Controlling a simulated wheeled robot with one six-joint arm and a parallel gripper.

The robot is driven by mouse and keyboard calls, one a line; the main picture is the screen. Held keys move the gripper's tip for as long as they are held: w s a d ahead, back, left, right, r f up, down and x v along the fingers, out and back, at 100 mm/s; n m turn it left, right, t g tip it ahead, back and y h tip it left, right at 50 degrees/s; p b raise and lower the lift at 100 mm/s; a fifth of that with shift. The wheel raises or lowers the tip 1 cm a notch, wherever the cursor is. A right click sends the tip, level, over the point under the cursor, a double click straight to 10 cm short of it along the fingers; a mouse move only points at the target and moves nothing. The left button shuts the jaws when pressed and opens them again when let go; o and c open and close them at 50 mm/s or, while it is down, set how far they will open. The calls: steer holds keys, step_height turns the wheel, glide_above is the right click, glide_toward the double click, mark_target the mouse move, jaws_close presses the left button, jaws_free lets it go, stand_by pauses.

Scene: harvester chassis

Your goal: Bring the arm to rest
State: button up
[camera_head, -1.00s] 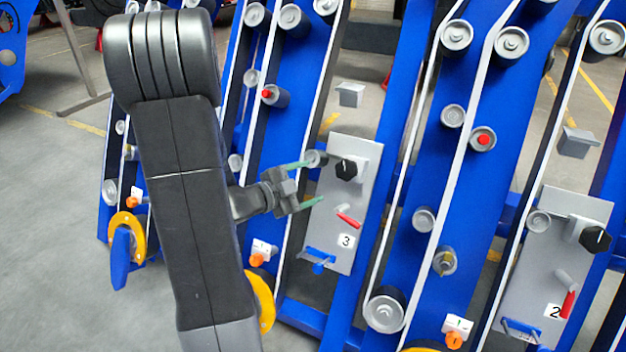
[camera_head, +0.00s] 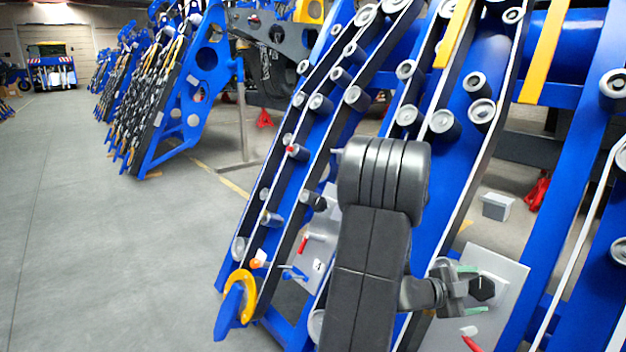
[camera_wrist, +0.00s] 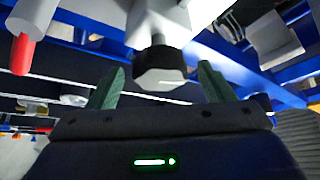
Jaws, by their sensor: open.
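My gripper (camera_head: 470,289) is at the lower right in the head view, in front of a grey panel (camera_head: 507,262). Its two green fingers are apart and nothing shows held. A black knob (camera_head: 482,289) on the panel appears close beyond the fingers. In the wrist view my gripper (camera_wrist: 160,88) shows both green fingertips apart. The black knob (camera_wrist: 158,72) shows between and beyond them; I cannot tell whether they touch it. My arm hides part of the blue frame behind it.
A red-tipped lever (camera_head: 470,340) is below the knob. The blue harvester frame (camera_head: 585,150) with several rollers fills the right side. Another panel (camera_head: 318,262), marked 4, is behind my arm on the left. Grey floor (camera_head: 110,230) lies clear at the left.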

steer(key=shift+x, duration=1.35)
